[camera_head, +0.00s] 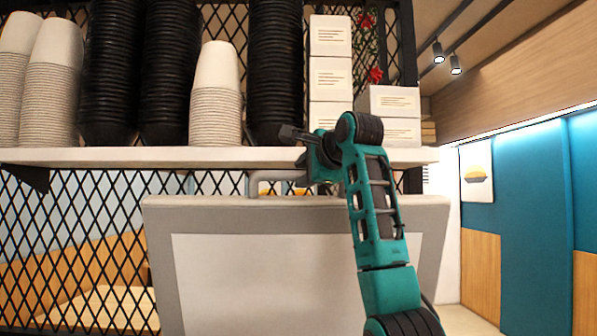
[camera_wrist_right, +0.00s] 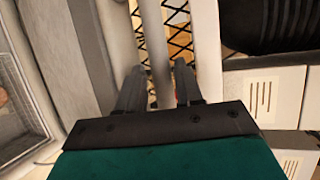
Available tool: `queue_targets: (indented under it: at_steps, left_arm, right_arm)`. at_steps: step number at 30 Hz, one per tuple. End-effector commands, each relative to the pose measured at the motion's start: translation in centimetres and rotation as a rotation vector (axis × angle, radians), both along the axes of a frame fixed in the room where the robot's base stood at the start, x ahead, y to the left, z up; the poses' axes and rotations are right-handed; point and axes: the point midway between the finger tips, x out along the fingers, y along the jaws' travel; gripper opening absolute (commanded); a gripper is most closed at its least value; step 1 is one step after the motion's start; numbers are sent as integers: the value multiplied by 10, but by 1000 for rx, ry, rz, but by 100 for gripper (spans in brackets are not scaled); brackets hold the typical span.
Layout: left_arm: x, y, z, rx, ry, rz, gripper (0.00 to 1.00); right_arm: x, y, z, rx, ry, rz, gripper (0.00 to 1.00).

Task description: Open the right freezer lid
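The freezer lid (camera_head: 270,280) stands raised, almost upright, in the middle of the head view. Its pale inner panel and grey frame face me. A grey bar handle (camera_head: 268,178) rises from its top edge, just under the shelf. My right gripper (camera_head: 294,153) is at the handle's right end. In the right wrist view, the handle bar (camera_wrist_right: 154,35) runs between the two dark fingers of my right gripper (camera_wrist_right: 158,72). The fingers are apart around the bar, with a narrow gap showing on the right side. My left gripper is not in view.
A white shelf (camera_head: 120,157) is close above the lid, holding white cup stacks (camera_head: 215,95), black bowl stacks (camera_head: 275,70) and white boxes (camera_head: 331,80). A black mesh (camera_head: 75,245) stands behind. Open floor shows at the right, before a teal wall (camera_head: 515,200).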

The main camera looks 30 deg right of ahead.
Motion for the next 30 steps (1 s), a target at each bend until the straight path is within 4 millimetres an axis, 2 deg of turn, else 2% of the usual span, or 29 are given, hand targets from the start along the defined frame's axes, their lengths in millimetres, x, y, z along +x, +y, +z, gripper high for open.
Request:
queue_targets:
  at_steps: [6,17,28,30]
  left_arm:
    - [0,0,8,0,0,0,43]
    - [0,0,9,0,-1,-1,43]
    - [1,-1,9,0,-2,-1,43]
    - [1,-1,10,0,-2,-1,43]
  right_arm:
    - [25,-4,-6,1,1,0,36]
    - [31,-5,-8,0,-1,0,36]
    - [30,-4,-9,1,1,0,2]
    - [31,-4,-9,1,1,0,0]
